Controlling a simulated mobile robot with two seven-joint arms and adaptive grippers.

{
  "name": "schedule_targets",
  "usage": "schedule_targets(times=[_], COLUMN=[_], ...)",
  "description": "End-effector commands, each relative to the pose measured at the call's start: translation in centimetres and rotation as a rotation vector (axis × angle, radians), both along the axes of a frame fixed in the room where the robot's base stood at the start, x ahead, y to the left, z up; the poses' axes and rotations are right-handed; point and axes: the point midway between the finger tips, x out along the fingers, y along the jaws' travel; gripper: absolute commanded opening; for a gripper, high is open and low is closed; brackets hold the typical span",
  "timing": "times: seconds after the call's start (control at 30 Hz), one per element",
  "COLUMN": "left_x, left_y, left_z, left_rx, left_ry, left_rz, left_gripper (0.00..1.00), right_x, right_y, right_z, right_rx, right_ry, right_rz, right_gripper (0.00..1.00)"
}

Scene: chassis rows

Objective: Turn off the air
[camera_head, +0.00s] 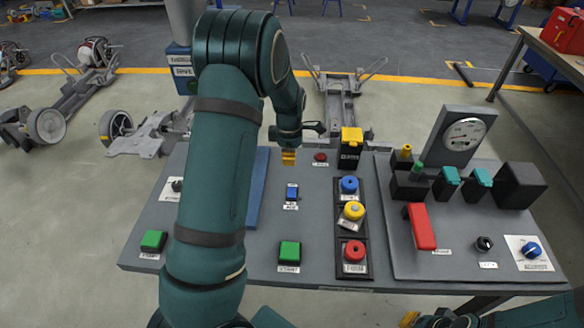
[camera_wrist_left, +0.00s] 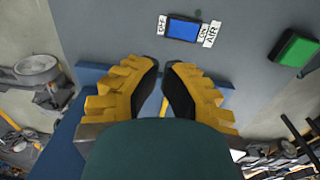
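The air switch (camera_head: 291,192) is a small blue rocker on the grey console, with a label below it. In the left wrist view the blue rocker (camera_wrist_left: 184,28) lies between labels reading OFF and ON, with an AIR label beside the ON one. I cannot tell which side is pressed. My left gripper (camera_head: 289,157) hangs above the console, a little behind the switch, and touches nothing I can see. In the wrist view its yellow fingers (camera_wrist_left: 164,67) stand apart with an empty gap. My right gripper (camera_head: 409,318) shows only partly at the bottom edge.
Green start buttons (camera_head: 289,251) stand nearer the front. A column of blue, yellow and red round buttons (camera_head: 351,212) is right of the switch. A red-handled lever (camera_head: 421,227), a gauge (camera_head: 464,134) and knobs occupy the right panel. A blue plate (camera_head: 257,195) lies to the left.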

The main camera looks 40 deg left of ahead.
Motion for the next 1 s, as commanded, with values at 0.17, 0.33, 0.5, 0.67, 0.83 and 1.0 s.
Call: schedule_targets(times=[0.17, 0.33, 0.5, 0.67, 0.83, 1.0], left_x=[0.3, 0.4, 0.4, 0.4, 0.4, 0.4], left_y=[0.1, 0.2, 0.2, 0.2, 0.2, 0.2], left_z=[2.8, 3.8, 3.9, 3.8, 3.8, 4.3], left_rx=[0.0, -0.001, -0.001, -0.001, -0.001, -0.001], left_ry=[-0.001, 0.001, 0.001, 0.001, 0.001, 0.001], left_rz=[-0.002, -0.001, -0.001, -0.001, -0.001, -0.001], left_gripper=[0.0, 0.0, 0.0, 0.0, 0.0, 0.0], right_x=[0.2, 0.3, 0.3, 0.3, 0.3, 0.3], right_y=[-0.1, -0.1, -0.1, -0.1, -0.1, -0.1], right_z=[0.5, 0.7, 0.7, 0.7, 0.7, 1.2], right_rx=[-0.001, -0.002, -0.002, -0.002, -0.002, -0.002], right_ry=[-0.005, -0.006, -0.007, -0.007, -0.007, -0.006], right_rz=[-0.004, -0.006, -0.005, -0.005, -0.005, -0.006], right_gripper=[0.0, 0.0, 0.0, 0.0, 0.0, 0.0])
